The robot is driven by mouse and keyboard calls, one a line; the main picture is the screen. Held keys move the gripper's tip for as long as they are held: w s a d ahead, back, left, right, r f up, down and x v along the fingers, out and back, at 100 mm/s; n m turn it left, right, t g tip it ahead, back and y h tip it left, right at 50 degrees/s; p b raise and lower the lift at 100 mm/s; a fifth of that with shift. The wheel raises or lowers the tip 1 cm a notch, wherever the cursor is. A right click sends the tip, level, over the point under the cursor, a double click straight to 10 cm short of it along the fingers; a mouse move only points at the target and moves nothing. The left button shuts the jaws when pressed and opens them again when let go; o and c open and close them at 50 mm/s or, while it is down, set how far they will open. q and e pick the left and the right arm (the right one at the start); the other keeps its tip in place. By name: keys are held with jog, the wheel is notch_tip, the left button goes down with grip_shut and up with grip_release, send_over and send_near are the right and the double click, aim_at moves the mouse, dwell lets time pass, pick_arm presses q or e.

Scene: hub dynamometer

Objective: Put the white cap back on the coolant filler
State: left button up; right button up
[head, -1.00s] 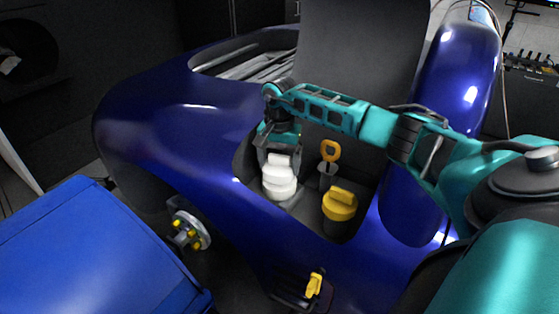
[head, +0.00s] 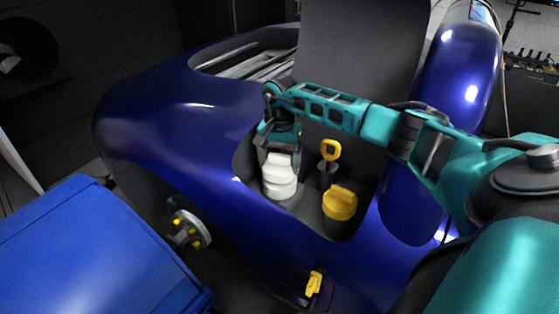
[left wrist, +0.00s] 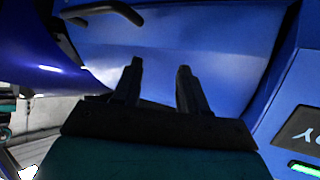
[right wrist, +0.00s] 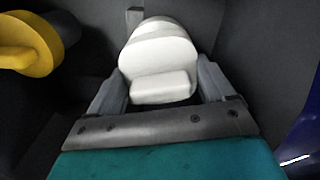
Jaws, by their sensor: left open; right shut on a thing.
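The white cap (head: 279,168) is at the coolant filler (head: 285,198) in the left part of the open bay in the blue car body. My right gripper (head: 279,160) reaches down from above and is shut on the cap's raised grip. In the right wrist view the white cap (right wrist: 158,62) sits between the two fingers of my right gripper (right wrist: 160,85). The cap hides most of the filler, so I cannot tell whether it is seated. My left gripper (left wrist: 160,75) shows only in the left wrist view, open and empty, in front of a blue surface.
A yellow cap (head: 340,203) and a yellow ring handle (head: 330,150) stand right of the white cap in the bay. A raised dark panel (head: 360,60) is behind. A wheel hub (head: 188,230) and a blue cabinet (head: 90,250) are at lower left.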

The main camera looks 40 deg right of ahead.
aim_at(279, 155)
pick_arm(q)
jog(key=shift+f+b, duration=0.45)
pick_arm(e)
jog(key=shift+f, duration=0.6)
jog(key=o, duration=0.8)
jog(key=shift+r+p, duration=1.65)
jog(key=shift+r, duration=0.9)
notch_tip(279, 155, up, 3)
jog(key=shift+f+p, duration=0.15)
jog(key=shift+p, duration=1.1)
jog(key=shift+r+p, duration=1.2)
jog(key=shift+r, duration=0.45)
pick_arm(q)
jog(key=shift+y, duration=0.4)
jog(key=r, duration=0.1)
jog(key=a+r, duration=0.1)
jog(key=s+a+r, duration=0.1)
jog(key=r, duration=0.1)
jog(key=shift+s+a+r, duration=0.1)
jog(key=shift+a, duration=0.15)
jog(key=shift+r, duration=0.1)
pick_arm(e)
jog(key=shift+a, duration=0.1)
